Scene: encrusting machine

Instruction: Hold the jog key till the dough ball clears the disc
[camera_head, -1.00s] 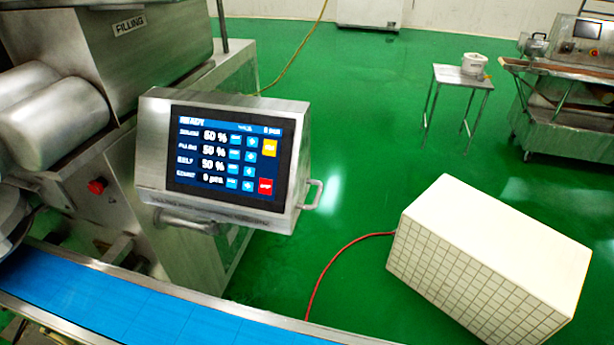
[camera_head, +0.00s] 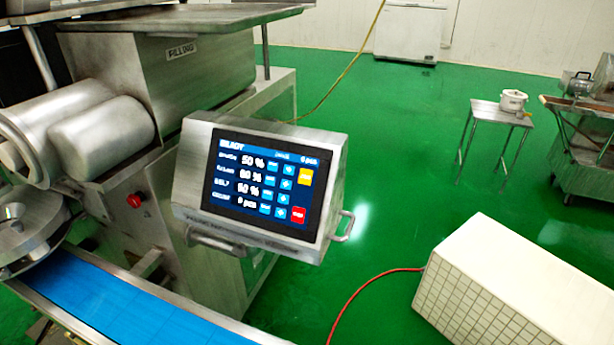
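The control panel (camera_head: 262,187) of the encrusting machine is lit and faces me, left of centre. Its screen shows a ready line, several percent rows and a piece count. A yellow key (camera_head: 305,177) and a red key (camera_head: 299,215) sit at the screen's right side; which key is the jog key is too small to read. The round metal disc assembly (camera_head: 30,228) is at the left edge above the blue belt (camera_head: 120,305). I see no dough ball. Neither of my grippers is in view.
A red knob (camera_head: 134,201) is on the machine's side. A white tiled block (camera_head: 510,285) stands at the lower right, with a red hose (camera_head: 365,283) beside it. A small table (camera_head: 490,113) with a white pot (camera_head: 513,100) stands farther back.

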